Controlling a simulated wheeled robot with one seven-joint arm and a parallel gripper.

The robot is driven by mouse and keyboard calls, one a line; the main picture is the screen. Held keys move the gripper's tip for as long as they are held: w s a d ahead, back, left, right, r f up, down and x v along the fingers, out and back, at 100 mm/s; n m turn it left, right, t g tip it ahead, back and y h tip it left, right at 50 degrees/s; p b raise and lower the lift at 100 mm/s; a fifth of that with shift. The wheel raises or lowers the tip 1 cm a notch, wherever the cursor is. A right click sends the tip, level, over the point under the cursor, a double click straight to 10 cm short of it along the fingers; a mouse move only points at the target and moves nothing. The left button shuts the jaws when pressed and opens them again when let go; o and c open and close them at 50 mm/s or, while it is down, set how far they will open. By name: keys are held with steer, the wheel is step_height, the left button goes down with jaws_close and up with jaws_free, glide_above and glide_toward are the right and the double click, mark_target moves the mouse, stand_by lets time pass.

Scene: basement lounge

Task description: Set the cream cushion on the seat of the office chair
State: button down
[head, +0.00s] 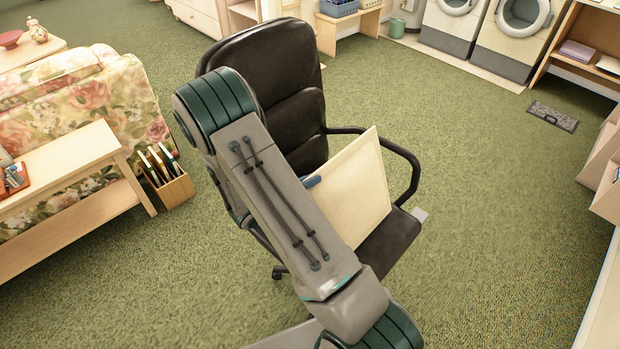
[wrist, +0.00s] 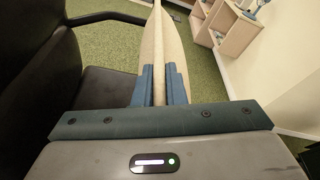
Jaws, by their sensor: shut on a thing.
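The cream cushion (head: 352,190) is tilted on edge over the seat of the black office chair (head: 392,244). In the wrist view the cushion (wrist: 155,50) shows edge-on between the two blue fingers. My gripper (wrist: 160,88) is shut on the cushion's near edge. In the head view my arm hides most of the gripper, and only a bit of blue finger (head: 312,181) shows beside the cushion. The chair seat (wrist: 105,88) lies to the left of the fingers in the wrist view. I cannot tell whether the cushion's lower edge touches the seat.
The chair's armrest (head: 408,165) curves past the cushion's right side. A flowered sofa (head: 90,95), a wooden table (head: 70,165) and a box of magazines (head: 172,187) stand at left. Washing machines (head: 455,25) are at the back.

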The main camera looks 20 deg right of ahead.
steer(key=c, duration=1.4)
jaws_free()
steer(key=b+v, duration=0.2)
steer(key=v, duration=1.1)
steer(key=shift+a+r, duration=0.2)
steer(key=shift+a, duration=0.1)
steer(key=shift+s, duration=0.1)
